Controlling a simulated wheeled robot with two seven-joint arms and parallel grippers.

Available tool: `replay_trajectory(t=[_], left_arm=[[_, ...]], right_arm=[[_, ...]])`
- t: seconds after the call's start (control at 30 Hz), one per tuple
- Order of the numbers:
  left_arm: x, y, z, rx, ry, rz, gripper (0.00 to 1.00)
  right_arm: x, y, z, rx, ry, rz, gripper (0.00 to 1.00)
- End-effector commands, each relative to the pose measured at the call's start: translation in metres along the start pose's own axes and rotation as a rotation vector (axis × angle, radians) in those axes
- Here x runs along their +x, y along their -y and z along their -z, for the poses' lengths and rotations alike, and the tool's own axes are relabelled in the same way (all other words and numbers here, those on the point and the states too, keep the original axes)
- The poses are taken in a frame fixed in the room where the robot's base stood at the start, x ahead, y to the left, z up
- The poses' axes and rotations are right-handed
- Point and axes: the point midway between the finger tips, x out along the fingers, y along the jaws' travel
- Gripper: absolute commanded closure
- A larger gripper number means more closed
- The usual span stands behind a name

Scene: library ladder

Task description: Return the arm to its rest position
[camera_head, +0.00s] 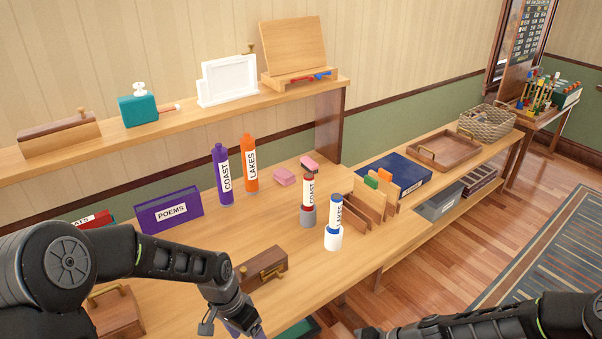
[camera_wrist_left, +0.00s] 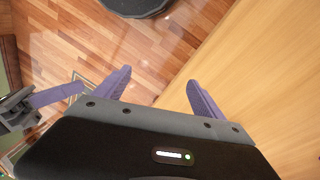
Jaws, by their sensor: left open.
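My left arm reaches in from the left in the head view, bent over the front of the wooden desk (camera_head: 190,285). Its gripper (camera_head: 243,328) points down near the desk's front edge, cut off by the picture's bottom. In the left wrist view the left gripper (camera_wrist_left: 160,92) has its two purple fingers spread, with nothing between them. Wood floor and a strip of pale wood show beyond them. My right arm comes in low from the right in the head view. A dark part with a purple finger (camera_wrist_left: 55,95) at the wrist view's left looks like my right gripper; its opening is unclear.
A brown box with a brass handle (camera_head: 262,268) lies close to the left gripper. Labelled tubes stand behind: purple COAST (camera_head: 221,178), orange LAKES (camera_head: 250,165), and two in holders, red-topped COAST (camera_head: 308,195) and blue-topped LAKES (camera_head: 334,228). A purple POEMS box (camera_head: 168,211) lies left.

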Motion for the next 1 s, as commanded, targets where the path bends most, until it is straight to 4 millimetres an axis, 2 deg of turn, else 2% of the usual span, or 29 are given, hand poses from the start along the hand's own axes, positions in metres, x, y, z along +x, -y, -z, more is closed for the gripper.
replay_trajectory(t=[0.03,0.13,0.2,0.3,0.4,0.57,0.6,0.7,0.9,1.0], left_arm=[[0.026,-0.007,-0.015,-0.057,0.000,-0.032,0.20],[0.075,-0.026,-0.045,-0.210,-0.024,-0.090,0.20],[0.107,-0.042,-0.070,-0.338,-0.039,-0.124,0.20],[0.141,-0.065,-0.107,-0.521,-0.054,-0.152,0.20],[0.163,-0.085,-0.142,-0.687,-0.060,-0.159,0.20],[0.180,-0.115,-0.195,-0.917,-0.054,-0.142,0.20],[0.200,-0.104,-0.183,-0.881,-0.078,-0.137,0.20],[0.221,-0.100,-0.172,-0.839,-0.096,-0.135,0.20],[0.254,-0.097,-0.155,-0.768,-0.128,-0.133,0.20],[0.261,-0.097,-0.149,-0.745,-0.138,-0.134,0.20]], right_arm=[[0.015,-0.012,-0.021,0.022,0.032,-0.051,1.00],[0.037,-0.045,-0.062,0.070,0.074,-0.179,1.00],[0.048,-0.069,-0.093,0.094,0.092,-0.274,1.00],[0.053,-0.098,-0.129,0.112,0.093,-0.388,1.00],[0.052,-0.120,-0.156,0.117,0.078,-0.470,1.00],[0.043,-0.143,-0.188,0.113,0.040,-0.554,1.00],[0.061,-0.156,-0.178,0.098,0.031,-0.545,1.00],[0.080,-0.166,-0.171,0.060,0.028,-0.537,1.00],[0.113,-0.180,-0.159,-0.014,0.023,-0.522,1.00],[0.121,-0.181,-0.156,-0.037,0.022,-0.517,1.00]])
